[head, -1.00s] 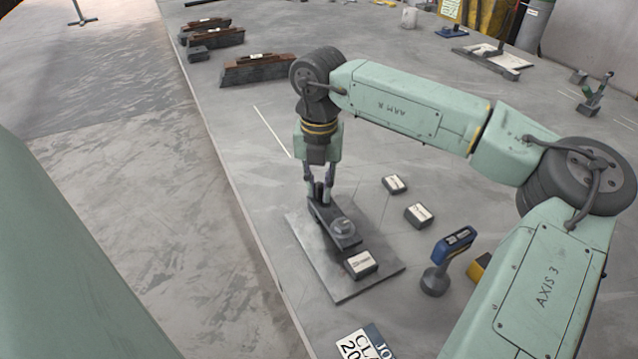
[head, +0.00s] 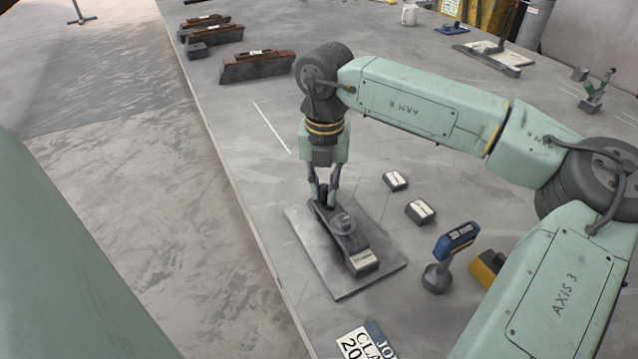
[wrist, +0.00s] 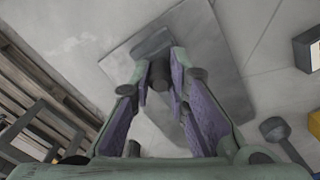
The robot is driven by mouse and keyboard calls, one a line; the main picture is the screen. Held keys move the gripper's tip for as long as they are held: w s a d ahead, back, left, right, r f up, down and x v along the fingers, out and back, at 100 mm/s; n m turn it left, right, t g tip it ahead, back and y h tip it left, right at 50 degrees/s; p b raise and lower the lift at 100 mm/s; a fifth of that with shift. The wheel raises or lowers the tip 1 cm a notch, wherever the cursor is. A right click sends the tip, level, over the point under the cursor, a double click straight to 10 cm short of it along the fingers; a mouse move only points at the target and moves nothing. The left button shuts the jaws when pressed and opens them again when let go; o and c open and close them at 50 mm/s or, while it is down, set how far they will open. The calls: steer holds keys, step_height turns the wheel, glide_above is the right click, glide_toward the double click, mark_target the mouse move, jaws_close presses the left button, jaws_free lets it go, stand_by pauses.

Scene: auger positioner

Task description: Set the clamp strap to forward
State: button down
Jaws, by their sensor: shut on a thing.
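The clamp strap (head: 347,240) is a dark bar with a round pivot boss near its middle. It lies over a flat grey plate (head: 318,268) on the bench in the head view. Its near end reaches the labelled block (head: 363,262) at the plate's near side; I cannot tell if they touch. My gripper (head: 323,197) points down at the strap's far end. In the wrist view, my gripper (wrist: 160,68) has its purple-padded fingers on either side of a dark upright peg (wrist: 160,78), shut on it. The plate (wrist: 205,45) shows behind; most of the strap is hidden there.
Two small labelled blocks (head: 395,181) (head: 420,212) lie right of the plate. A blue-grey handheld tool (head: 450,256) and a yellow-black block (head: 487,267) stand further right. A label card (head: 366,343) lies in front. The bench's left edge runs close by the plate.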

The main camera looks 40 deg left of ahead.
steer(key=shift+s+d, duration=0.25)
steer(key=shift+d, duration=0.4)
steer(key=c, duration=1.5)
jaws_free()
steer(key=shift+d, duration=0.1)
steer(key=shift+c, duration=0.2)
step_height(320, 180, up, 12)
